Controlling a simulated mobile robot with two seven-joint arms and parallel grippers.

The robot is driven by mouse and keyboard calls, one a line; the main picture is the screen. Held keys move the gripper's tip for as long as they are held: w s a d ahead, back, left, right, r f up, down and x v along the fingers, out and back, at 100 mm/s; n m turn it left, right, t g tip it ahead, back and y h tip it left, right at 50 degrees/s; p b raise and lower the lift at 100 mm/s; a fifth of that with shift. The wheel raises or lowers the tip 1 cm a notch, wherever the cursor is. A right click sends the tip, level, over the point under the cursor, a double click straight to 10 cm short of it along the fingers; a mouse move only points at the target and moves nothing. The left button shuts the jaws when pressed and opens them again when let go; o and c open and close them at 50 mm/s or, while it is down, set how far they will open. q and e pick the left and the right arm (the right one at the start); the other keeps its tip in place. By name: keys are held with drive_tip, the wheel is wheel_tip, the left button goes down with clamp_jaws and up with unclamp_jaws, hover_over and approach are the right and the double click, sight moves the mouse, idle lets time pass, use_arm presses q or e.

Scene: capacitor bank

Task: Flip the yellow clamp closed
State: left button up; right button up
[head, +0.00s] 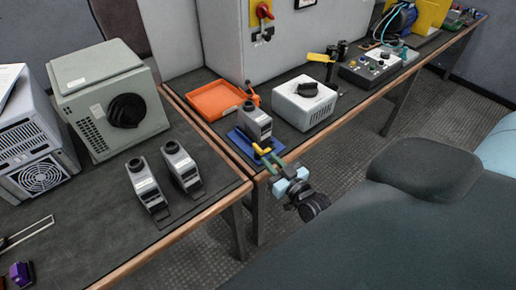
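The yellow clamp (262,149) sits at the front of a blue fixture (237,138) near the front edge of the right-hand bench. A grey capacitor (256,124) stands upright in that fixture, behind the clamp. My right gripper (272,164) is just in front of the clamp, with its fingertips close to the yellow part. I cannot tell whether they touch it. The fingers are small in this view, so their opening is unclear. My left gripper is not in view.
Two more grey capacitors (149,185) stand on the left bench. An orange tray (217,101) lies behind the fixture, and a white box with a black knob (304,104) stands right of it. A grey cabinet (285,45) rises at the back.

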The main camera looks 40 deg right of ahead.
sight(262, 152)
drive_tip(key=shift+w, duration=3.8)
drive_tip(key=shift+c, duration=0.3)
drive_tip(key=shift+b, duration=0.3)
clamp_jaws()
